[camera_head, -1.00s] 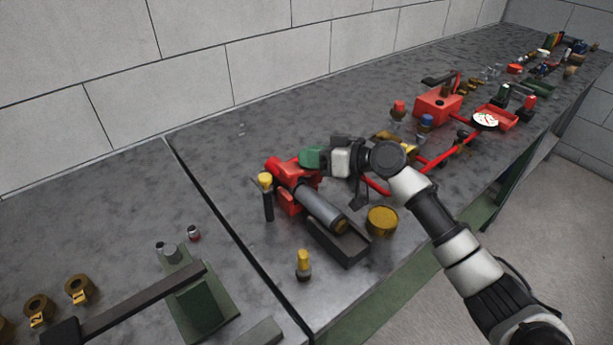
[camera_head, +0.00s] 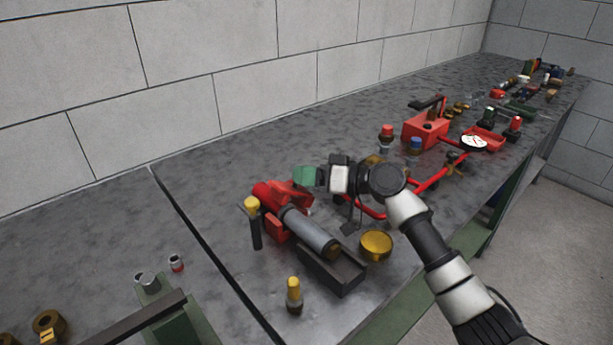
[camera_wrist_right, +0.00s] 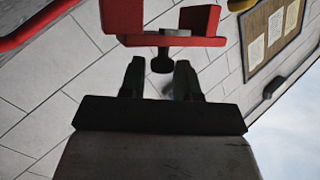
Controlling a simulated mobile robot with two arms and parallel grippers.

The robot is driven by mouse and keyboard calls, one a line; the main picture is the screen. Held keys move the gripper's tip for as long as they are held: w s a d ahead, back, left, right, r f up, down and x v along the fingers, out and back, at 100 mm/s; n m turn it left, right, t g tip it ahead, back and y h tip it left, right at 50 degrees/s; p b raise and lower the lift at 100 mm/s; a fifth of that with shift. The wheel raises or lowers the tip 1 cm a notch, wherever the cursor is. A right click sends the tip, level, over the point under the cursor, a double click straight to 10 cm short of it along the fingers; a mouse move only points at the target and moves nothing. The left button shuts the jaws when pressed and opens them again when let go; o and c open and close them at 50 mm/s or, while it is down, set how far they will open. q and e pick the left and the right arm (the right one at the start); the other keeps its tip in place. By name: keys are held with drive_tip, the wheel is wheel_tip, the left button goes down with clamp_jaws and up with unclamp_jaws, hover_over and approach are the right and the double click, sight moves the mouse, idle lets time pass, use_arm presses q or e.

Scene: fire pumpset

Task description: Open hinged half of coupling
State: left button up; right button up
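The red coupling (camera_head: 281,200) lies near the front of the grey bench, with a grey cylinder (camera_head: 310,229) running from it toward a dark trough. A raised red part shows at its upper right; whether this is the hinged half I cannot tell. My right gripper (camera_head: 305,177) has green fingers just above and right of that part. A dark knob (camera_wrist_right: 162,64) under a red bracket (camera_wrist_right: 172,40) is just beyond the fingertips. My left gripper is not in view.
A yellow-topped pin (camera_head: 252,208) stands left of the coupling. A dark trough (camera_head: 333,270), a yellow cup (camera_head: 376,243) and a small yellow-topped piece (camera_head: 294,294) are in front. A red box (camera_head: 425,132) and red pipes are behind right. The bench behind the coupling is clear.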

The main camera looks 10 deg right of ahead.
drive_tip(key=shift+o, duration=1)
drive_tip(key=shift+d, duration=0.2)
drive_tip(key=b+v, duration=0.1)
drive_tip(key=v, duration=0.9)
drive_tip(key=shift+s+b, duration=0.2)
drive_tip(key=shift+b, duration=0.2)
drive_tip(key=shift+d, duration=0.15)
